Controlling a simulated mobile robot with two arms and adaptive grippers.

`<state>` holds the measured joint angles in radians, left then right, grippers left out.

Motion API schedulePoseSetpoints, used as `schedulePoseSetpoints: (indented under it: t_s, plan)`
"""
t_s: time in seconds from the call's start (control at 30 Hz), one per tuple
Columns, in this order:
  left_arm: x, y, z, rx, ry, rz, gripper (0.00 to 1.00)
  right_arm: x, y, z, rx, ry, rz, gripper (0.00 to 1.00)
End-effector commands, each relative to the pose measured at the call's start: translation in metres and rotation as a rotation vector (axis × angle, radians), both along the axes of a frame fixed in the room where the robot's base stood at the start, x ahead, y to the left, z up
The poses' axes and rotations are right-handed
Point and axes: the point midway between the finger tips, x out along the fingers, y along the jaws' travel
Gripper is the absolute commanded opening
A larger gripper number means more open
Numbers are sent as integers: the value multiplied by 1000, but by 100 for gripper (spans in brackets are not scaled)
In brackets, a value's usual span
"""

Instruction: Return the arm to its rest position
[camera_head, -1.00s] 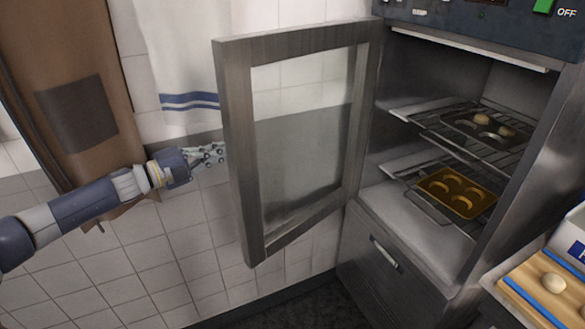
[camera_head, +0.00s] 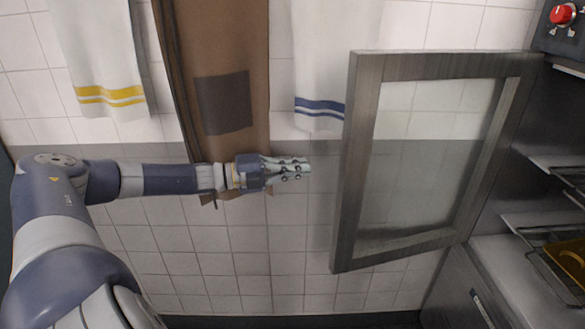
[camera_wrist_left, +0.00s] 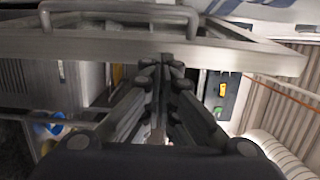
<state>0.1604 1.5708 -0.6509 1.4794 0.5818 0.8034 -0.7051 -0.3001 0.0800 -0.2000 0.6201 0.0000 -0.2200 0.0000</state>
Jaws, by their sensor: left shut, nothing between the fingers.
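My left arm comes in from the left in the head view and is stretched out to the right. My left gripper (camera_head: 306,169) is shut and empty, a little left of the open oven door (camera_head: 361,165). I see a gap between the fingertips and the door frame. In the left wrist view the closed fingers (camera_wrist_left: 167,62) point at a metal frame with a bar handle (camera_wrist_left: 120,10), which looks like the oven door. My right gripper is not in view.
The oven (camera_head: 510,220) stands at the right with its door swung open, and a yellow mould tray (camera_head: 572,262) is on a rack inside. A brown apron (camera_head: 215,50) and towels (camera_head: 318,60) hang on the tiled wall behind my arm.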

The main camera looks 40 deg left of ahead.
Motion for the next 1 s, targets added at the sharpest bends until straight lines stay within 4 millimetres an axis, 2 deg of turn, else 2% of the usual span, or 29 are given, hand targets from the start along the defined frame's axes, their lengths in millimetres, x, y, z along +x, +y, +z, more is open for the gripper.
schedulePoseSetpoints:
  t_s: [0.13,0.43,0.57,0.67,0.77,0.8,0.87,0.9,0.97,1.0]
  plan:
    - [-9,6,1,1,0,1,0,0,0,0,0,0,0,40]
    - [-11,8,0,-2,-1,3,0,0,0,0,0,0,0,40]
    - [-7,12,-23,-31,31,34,0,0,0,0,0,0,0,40]
    - [0,21,-68,-83,100,101,0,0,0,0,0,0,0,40]
    - [4,32,-134,-161,202,205,0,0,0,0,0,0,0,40]
    - [3,36,-164,-194,248,251,0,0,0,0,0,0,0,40]
    - [-3,40,-208,-244,319,323,0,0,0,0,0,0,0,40]
    - [-8,42,-239,-277,369,373,0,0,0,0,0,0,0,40]
    - [-20,42,-284,-327,442,445,0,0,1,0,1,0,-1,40]
    - [-30,41,-313,-357,493,493,0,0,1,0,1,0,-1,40]
